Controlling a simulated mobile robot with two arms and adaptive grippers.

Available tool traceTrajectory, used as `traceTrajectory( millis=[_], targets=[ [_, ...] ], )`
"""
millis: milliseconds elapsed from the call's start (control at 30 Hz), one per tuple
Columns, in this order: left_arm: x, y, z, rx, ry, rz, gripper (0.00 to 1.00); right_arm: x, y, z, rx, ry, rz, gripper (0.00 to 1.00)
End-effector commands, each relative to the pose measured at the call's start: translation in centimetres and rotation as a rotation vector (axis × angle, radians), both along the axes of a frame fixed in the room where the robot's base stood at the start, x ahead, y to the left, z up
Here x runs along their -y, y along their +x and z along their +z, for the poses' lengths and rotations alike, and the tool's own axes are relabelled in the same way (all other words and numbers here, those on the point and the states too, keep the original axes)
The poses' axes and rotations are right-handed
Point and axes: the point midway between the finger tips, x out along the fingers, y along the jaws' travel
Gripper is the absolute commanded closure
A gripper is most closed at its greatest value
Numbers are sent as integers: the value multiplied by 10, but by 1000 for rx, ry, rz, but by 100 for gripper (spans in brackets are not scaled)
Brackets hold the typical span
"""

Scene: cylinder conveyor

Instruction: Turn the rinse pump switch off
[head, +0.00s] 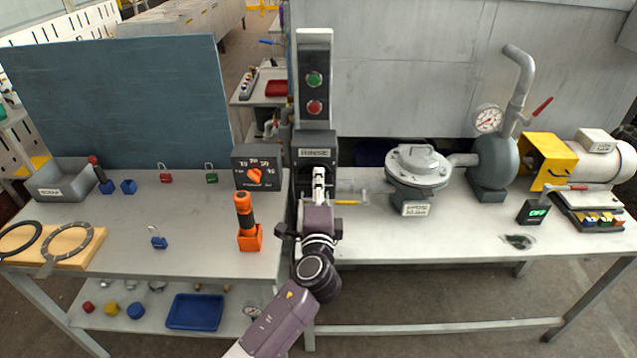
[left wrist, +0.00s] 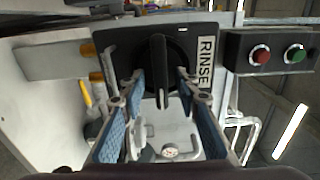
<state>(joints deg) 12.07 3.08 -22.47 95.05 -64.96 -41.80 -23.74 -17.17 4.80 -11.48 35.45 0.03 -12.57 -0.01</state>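The rinse pump switch is a dark box (head: 316,142) labelled RINSE on the post in the head view. My left gripper (head: 319,176) is in front of it and hides most of its knob. In the left wrist view the black rotary knob (left wrist: 160,65) has a long handle that runs parallel to the RINSE lettering. The fingers of my left gripper (left wrist: 161,88) have blue pads. They are open, one on each side of the handle, with a gap visible on both sides. My right gripper is in neither view.
Green and red buttons (head: 315,93) sit on a panel above the switch. A dial box (head: 256,167) and an orange tool holder (head: 249,236) stand close on the left. A yellow-handled valve (head: 347,202) and a pump housing (head: 418,166) are on the right.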

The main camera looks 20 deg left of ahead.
Motion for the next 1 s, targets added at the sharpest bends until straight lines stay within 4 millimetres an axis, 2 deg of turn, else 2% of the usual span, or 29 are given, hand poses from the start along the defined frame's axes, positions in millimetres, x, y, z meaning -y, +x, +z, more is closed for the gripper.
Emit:
traceTrajectory(
  millis=[300,500,700,1000],
  targets=[
    [19,-64,-2,-4,-2,-2,70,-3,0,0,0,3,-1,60],
    [28,-95,-1,-3,-1,-1,70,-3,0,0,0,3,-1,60],
    [31,-106,0,-1,0,0,70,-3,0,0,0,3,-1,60],
    [31,-106,0,-1,1,0,70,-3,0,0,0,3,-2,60]
  ],
)
